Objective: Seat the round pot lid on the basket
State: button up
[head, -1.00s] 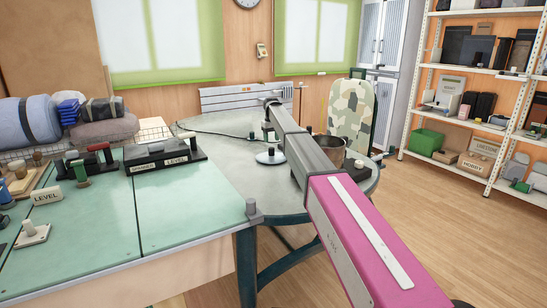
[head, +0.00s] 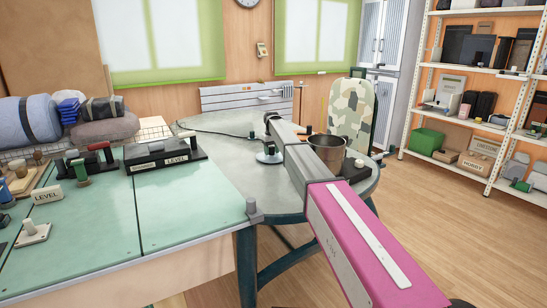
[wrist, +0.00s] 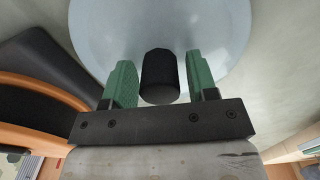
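The round lid (head: 268,158) is a pale blue-grey disc lying on the grey round table. In the wrist view the lid (wrist: 160,30) fills the upper middle, with its black knob (wrist: 160,76) upright towards me. My gripper (wrist: 160,82) is open, with one green finger on each side of the knob and a visible gap on both sides. In the head view my gripper (head: 271,148) is down at the lid, partly hidden by my arm. A brownish metal pot-like container (head: 327,154) stands right of my arm; I cannot tell whether it is the basket.
The round table (head: 222,124) has a dark block (head: 354,170) with a pale knob at its right. A green-topped bench (head: 180,210) with labelled tools stands at the left. A camouflage-patterned board (head: 350,118) stands behind. The round table's left part is mostly clear.

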aim_at(272, 147)
jog(key=c, duration=0.8)
jog(key=shift+o, duration=0.2)
jog(key=shift+r, duration=0.1)
jog(key=shift+r, duration=1.05)
jog(key=shift+r, duration=2.4)
